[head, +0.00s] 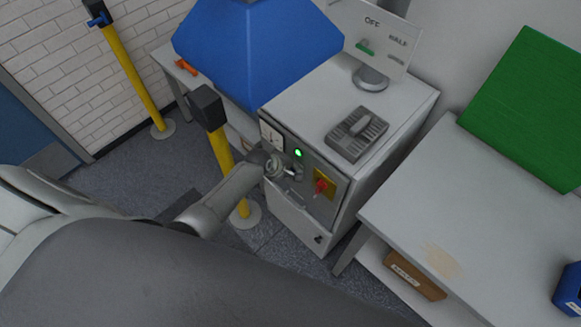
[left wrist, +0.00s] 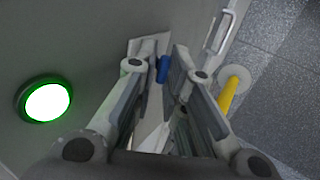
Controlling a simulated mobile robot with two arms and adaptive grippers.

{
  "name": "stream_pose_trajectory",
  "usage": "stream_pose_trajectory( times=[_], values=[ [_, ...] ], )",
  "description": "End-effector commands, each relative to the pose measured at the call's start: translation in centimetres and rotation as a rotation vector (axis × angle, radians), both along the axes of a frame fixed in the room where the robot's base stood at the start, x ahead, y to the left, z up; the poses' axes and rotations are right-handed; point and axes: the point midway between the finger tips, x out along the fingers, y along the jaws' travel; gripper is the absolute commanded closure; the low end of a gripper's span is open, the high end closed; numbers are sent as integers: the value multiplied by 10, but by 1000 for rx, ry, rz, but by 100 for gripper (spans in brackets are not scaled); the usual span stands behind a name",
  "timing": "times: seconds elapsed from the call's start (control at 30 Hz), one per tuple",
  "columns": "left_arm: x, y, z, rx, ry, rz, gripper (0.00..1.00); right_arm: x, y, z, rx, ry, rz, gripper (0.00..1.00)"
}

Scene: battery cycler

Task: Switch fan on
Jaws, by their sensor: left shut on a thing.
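A grey cabinet (head: 375,120) has a dark control panel on its front. The panel carries a lit green lamp (head: 298,153), also large at the left in the left wrist view (left wrist: 46,102), and a red knob (head: 320,187) on a yellow plate. My left gripper (head: 289,172) is at the panel, just below the green lamp and left of the red knob. In the left wrist view its fingers are shut on a small switch with a blue part (left wrist: 163,68). The fingers hide most of the switch, so its position cannot be read. My right gripper is not in view.
A sign (head: 383,32) reading OFF and HALF stands on the cabinet, beside a dark grey ridged object (head: 356,134). A yellow post (head: 220,150) stands close left of the cabinet. A table (head: 475,200) with a green panel (head: 530,105) stands right.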

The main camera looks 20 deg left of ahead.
Motion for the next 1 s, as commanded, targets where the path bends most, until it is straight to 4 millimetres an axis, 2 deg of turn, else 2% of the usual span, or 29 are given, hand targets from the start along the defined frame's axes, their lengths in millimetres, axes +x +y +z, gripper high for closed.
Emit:
stream_pose_trajectory(
  times=[0.03,0.3,0.77,0.8,0.9,1.0],
  values=[
    [-7,-1,-7,9,41,-4,100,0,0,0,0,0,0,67],
    [-8,-1,-6,34,113,-2,100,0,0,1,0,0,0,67],
    [-9,-1,-7,40,128,-2,100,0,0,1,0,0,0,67],
    [-9,-1,-7,39,128,-1,85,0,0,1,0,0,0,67],
    [-7,-1,-5,39,125,0,72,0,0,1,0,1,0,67],
    [-5,0,-3,37,119,0,71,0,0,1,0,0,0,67]
  ],
)
